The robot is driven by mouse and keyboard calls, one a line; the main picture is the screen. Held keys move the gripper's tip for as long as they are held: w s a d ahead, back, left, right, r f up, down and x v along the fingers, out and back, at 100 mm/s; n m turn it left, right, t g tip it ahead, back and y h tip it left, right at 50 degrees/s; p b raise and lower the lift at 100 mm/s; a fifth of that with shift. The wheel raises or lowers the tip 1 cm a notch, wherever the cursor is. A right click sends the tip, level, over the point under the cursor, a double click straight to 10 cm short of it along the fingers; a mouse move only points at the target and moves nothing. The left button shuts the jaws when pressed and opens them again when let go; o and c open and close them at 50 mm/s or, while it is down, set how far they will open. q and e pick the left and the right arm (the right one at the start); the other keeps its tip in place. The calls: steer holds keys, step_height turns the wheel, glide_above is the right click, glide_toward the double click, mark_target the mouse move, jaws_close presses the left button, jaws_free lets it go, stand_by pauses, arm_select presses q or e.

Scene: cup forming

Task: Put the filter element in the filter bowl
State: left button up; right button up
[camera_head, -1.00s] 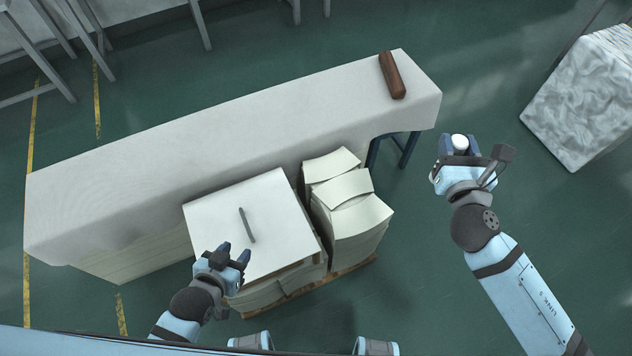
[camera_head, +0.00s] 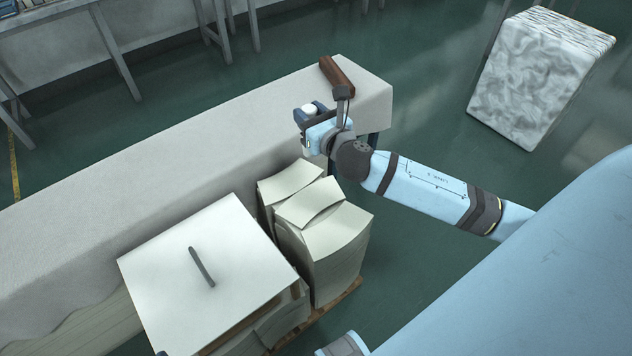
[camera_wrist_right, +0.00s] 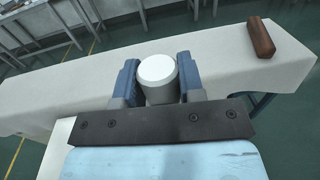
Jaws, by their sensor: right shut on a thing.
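A short cylinder with a white top and greyish side, which looks like the filter element (camera_head: 309,108), is held in my right gripper (camera_head: 311,114). In the right wrist view the same cylinder (camera_wrist_right: 159,76) stands between the two blue fingers, one on each side, with its top face showing. The gripper is shut on it and is seen in front of the right end of the long covered table, close to its edge. I cannot tell its height over the table. I see no filter bowl in either view. My left gripper is out of view.
A brown bar-shaped block (camera_head: 337,76) lies at the table's far right end; the long white-covered table (camera_head: 190,130) is otherwise bare. Stacks of paper sheets (camera_head: 335,238) stand before it, with a dark strip (camera_head: 202,267) on one. A marbled white block (camera_head: 540,80) stands at right.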

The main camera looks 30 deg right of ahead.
arm_select(q)
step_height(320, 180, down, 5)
steer(key=b, duration=0.5)
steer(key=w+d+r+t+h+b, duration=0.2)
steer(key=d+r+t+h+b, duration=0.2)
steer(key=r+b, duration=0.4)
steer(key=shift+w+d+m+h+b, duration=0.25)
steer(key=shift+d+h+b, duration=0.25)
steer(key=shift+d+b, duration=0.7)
arm_select(e)
steer(key=w+d+f, duration=0.1)
steer(key=d+f, duration=0.1)
steer(key=f, duration=1.1)
steer(key=w+d+f, duration=0.2)
steer(key=f, duration=1)
steer(key=shift+w+d+f+h, duration=0.15)
steer(key=shift+f+h, duration=0.15)
steer(key=shift+f, duration=0.1)
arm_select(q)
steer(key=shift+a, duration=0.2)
arm_select(e)
steer(key=shift+f+b, duration=0.15)
steer(key=shift+b, duration=0.15)
steer(key=o, duration=1.1)
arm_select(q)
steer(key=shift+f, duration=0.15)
